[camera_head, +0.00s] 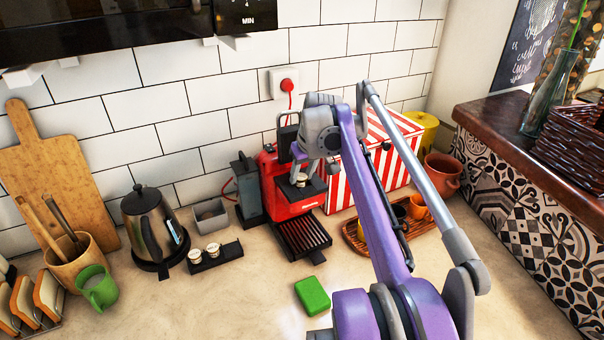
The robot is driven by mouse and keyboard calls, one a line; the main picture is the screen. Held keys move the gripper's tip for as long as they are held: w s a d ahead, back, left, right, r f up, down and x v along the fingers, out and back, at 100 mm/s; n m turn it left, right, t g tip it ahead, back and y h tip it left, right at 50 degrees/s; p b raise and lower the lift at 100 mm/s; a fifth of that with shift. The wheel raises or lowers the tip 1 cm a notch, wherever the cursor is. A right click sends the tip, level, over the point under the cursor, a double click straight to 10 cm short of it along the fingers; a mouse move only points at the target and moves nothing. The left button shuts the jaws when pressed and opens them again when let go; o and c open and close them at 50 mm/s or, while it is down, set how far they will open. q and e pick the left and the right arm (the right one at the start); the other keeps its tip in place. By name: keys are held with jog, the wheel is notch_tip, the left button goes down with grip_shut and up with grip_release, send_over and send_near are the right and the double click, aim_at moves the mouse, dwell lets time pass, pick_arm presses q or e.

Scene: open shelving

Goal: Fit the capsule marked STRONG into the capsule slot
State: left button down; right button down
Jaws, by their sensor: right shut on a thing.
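My right gripper (303,187) is shut on a small light-topped capsule (301,178), held in front of the upper part of the red coffee machine (275,200). The capsule's marking is too small to read. The capsule slot cannot be made out behind my gripper and wrist, so I cannot tell whether the capsule touches it. The machine's grey-and-black lever (285,121) stands raised at its top. Two similar capsules sit in a dark holder (230,254) left of the machine, their markings unreadable. My left gripper is out of view.
A kettle (150,225), a grey bin (210,216) and a green mug (98,288) stand to the left. A red-striped box (395,165) and a wooden tray with cups (352,236) lie right, partly behind my arm. A green sponge (312,296) lies in front.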

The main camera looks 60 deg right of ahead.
jog(key=shift+s+a+f, duration=0.15)
jog(key=shift+a+f, duration=0.1)
jog(key=shift+f, duration=0.25)
jog(key=shift+c, duration=2.3)
grip_release()
jog(key=shift+d+r, duration=0.1)
jog(key=shift+r, duration=0.4)
jog(key=p+v, duration=0.1)
jog(key=v, duration=1.1)
jog(key=w+a+f+n, duration=0.35)
jog(key=a+f, duration=0.85)
jog(key=a, duration=0.4)
jog(key=s+a+f, duration=0.3)
jog(key=a+f, duration=0.3)
jog(key=s+a+f+n+t+y, duration=0.1)
jog(key=s+a+f, duration=0.2)
jog(key=a+f, duration=0.3)
jog(key=s+a+f+n+y, duration=0.1)
jog(key=s+a+f, duration=0.2)
jog(key=a+f, duration=0.3)
jog(key=shift+a+f+t, duration=0.25)
jog(key=shift+a+t, duration=0.05)
jog(key=shift+a, duration=0.55)
jog(key=shift+r, duration=0.1)
